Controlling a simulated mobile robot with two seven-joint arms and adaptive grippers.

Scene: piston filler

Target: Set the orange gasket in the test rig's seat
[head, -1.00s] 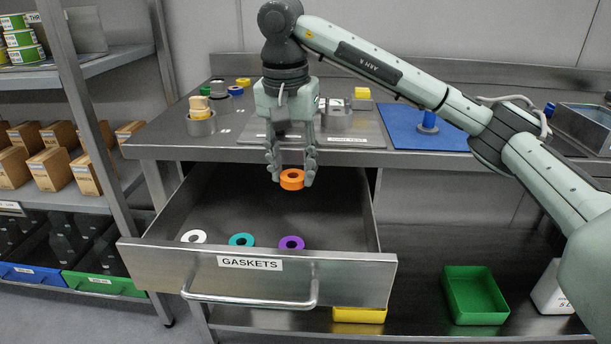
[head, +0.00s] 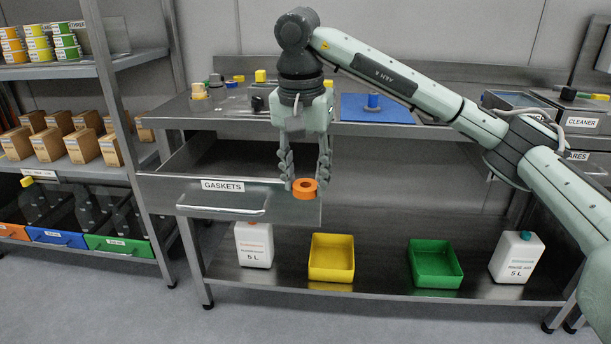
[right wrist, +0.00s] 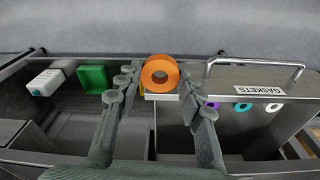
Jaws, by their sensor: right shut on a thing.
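My right gripper (head: 305,183) is shut on the orange gasket (head: 303,195), a thick ring held at its fingertips. In the head view it hangs in front of the right end of the open drawer's front (head: 280,207). The gasket also shows in the right wrist view (right wrist: 160,60), between the fingers of my right gripper (right wrist: 157,85). The wrist view shows a purple gasket (right wrist: 209,105), a teal gasket (right wrist: 242,107) and a white gasket (right wrist: 273,107) in the drawer. I cannot make out the test rig's seat; my right gripper and arm cover part of the bench top. My left gripper is out of view.
The bench top carries a blue mat (head: 400,114) with a blue post (head: 373,102). The lower shelf holds a yellow bin (head: 331,262), a green bin (head: 437,268) and white jugs (head: 517,257). A rack (head: 112,150) stands at left. Floor in front is clear.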

